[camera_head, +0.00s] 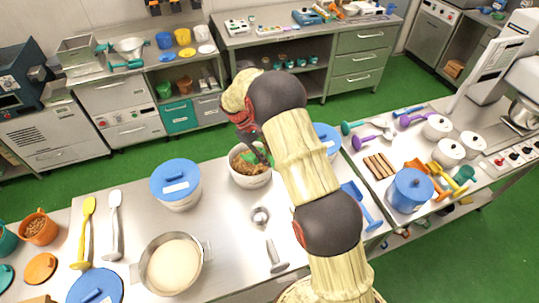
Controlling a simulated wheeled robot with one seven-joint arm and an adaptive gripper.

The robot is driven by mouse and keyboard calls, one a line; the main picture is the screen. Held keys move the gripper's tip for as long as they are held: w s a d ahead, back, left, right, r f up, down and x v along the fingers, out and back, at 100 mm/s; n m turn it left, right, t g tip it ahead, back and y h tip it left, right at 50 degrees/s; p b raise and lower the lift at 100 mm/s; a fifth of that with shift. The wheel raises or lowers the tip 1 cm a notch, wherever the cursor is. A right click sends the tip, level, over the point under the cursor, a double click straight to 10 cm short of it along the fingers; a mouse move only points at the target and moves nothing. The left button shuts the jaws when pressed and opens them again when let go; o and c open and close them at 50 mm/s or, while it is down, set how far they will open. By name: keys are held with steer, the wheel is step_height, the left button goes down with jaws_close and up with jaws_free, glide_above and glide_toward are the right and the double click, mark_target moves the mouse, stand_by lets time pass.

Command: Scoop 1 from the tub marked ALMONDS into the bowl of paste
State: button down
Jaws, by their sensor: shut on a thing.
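A metal bowl (203,262) with two handles holds pale cream paste (174,266) at the front left of the near table. An open white tub (251,181) with brown bits (246,167) in it stands behind it, to the right. No label can be read on it. My gripper (257,148) is over this tub, shut on a green tool (250,156) whose lower part is down at the brown bits. My arm hides much of the grip. An orange tub (38,228) with brown pieces stands at the far left.
A blue-lidded white tub (178,190) stands left of the open tub. A metal scoop-like tool (272,250) lies right of the bowl. A yellow spatula (85,230) and a white one (115,225) lie left. Another blue-lidded tub (325,134) is partly behind my arm.

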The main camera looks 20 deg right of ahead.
steer(key=shift+w+a+f+g, duration=0.15)
steer(key=shift+w+f+g, duration=0.25)
steer(key=shift+f, duration=0.3)
steer(key=f+b, duration=0.2)
steer(key=f+t+b, duration=0.1)
steer(key=f+b, duration=0.1)
steer(key=f, duration=0.1)
steer(key=f+t+y+b, duration=0.1)
steer(key=f+b, duration=0.1)
steer(key=f, duration=0.1)
steer(key=shift+a+b, duration=0.25)
steer(key=shift+b, duration=0.15)
steer(key=shift+s+d+r+m+t+y+p, duration=0.1)
steer(key=shift+s+d+r+t+y+p, duration=0.4)
steer(key=shift+r, duration=1.4)
steer(key=shift+s+r+m+t+y+p, duration=0.2)
steer(key=shift+r+t, duration=0.55)
steer(key=shift+r, duration=1.15)
steer(key=shift+s+d+r+t+y+p, duration=0.1)
steer(key=shift+s+d+r+t+p, duration=0.3)
steer(key=shift+r, duration=1.5)
steer(key=shift+a+t, duration=0.15)
steer(key=shift+t, duration=0.1)
